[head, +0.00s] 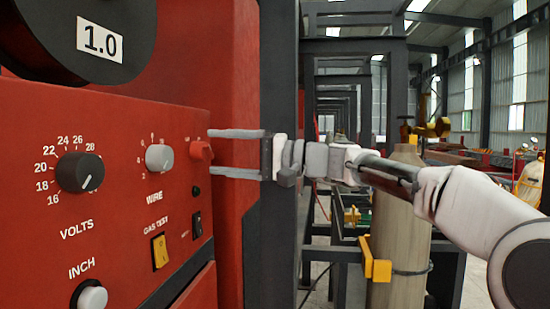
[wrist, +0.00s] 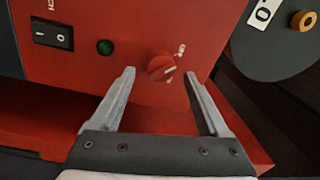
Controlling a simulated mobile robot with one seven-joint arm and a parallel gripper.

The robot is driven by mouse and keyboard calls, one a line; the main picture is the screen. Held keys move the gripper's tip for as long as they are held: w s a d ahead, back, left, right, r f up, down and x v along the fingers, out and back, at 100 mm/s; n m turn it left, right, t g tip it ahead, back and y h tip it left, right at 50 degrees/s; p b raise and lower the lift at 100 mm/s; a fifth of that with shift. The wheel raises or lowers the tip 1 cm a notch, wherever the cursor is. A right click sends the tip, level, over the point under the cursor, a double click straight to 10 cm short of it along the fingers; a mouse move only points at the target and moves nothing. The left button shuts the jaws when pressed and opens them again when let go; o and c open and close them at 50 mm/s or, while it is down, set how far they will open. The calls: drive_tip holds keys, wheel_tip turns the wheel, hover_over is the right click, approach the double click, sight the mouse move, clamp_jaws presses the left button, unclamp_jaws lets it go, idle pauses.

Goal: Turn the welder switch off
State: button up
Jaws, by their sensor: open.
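The red welder panel (head: 120,125) fills the left of the head view. A red rotary knob (head: 200,150) with a pale mark sits at its upper right; it also shows in the wrist view (wrist: 161,67). A black rocker switch (head: 197,225), marked with a bar and a circle in the wrist view (wrist: 52,34), is lower on the panel. A green lamp (wrist: 105,47) is between them. My gripper (head: 209,152) is open and empty, its fingertips close to the red knob. In the wrist view (wrist: 159,73) the knob appears between the fingertips; contact cannot be told.
The panel also has a black volts knob (head: 80,172), a grey wire knob (head: 159,158), a yellow gas test switch (head: 160,250) and an inch button (head: 92,298). A dark steel column (head: 280,225) and a beige cylinder (head: 408,225) stand to the right. A wire spool (wrist: 275,50) is nearby.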

drive_tip(key=s+d, duration=0.1)
drive_tip(key=d, duration=1.4)
drive_tip(key=shift+s+f, duration=0.15)
drive_tip(key=shift+f, duration=0.25)
